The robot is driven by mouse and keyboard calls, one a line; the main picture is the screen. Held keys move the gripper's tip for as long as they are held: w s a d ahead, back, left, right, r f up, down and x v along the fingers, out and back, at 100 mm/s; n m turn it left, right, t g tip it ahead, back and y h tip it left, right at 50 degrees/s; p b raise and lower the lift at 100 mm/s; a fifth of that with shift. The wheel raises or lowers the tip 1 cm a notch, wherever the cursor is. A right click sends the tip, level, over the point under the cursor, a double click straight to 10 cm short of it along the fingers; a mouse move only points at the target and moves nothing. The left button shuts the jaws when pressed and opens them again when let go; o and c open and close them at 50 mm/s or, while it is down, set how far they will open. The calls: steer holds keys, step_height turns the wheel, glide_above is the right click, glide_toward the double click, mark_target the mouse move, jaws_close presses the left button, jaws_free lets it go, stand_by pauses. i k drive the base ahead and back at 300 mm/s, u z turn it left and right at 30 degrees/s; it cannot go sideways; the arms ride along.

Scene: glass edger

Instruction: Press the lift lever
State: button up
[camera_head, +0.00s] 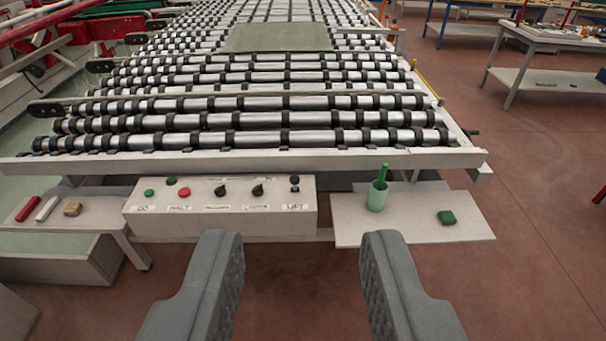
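The lift lever (295,183) is a small black lever at the right end of the pale control box, above a label that reads LIFT. The control box (218,221) sits at the front of the roller conveyor. It also bears a green button (149,193), a red button (184,192) and two black knobs (221,191) (258,190). My gripper (302,240) is open and empty, its two grey fingers wide apart in the lower middle. It appears nearer to me than the box, and I see no contact with the lever.
The roller conveyor (240,138) fills the back, with a glass sheet (277,38) on it. A right shelf (350,232) holds a green cup (377,198) and a green block (446,217). A left shelf (100,218) holds small items. Red floor lies open at right.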

mark_target(294, 179)
steer(key=i, duration=0.9)
steer(key=u, duration=0.05)
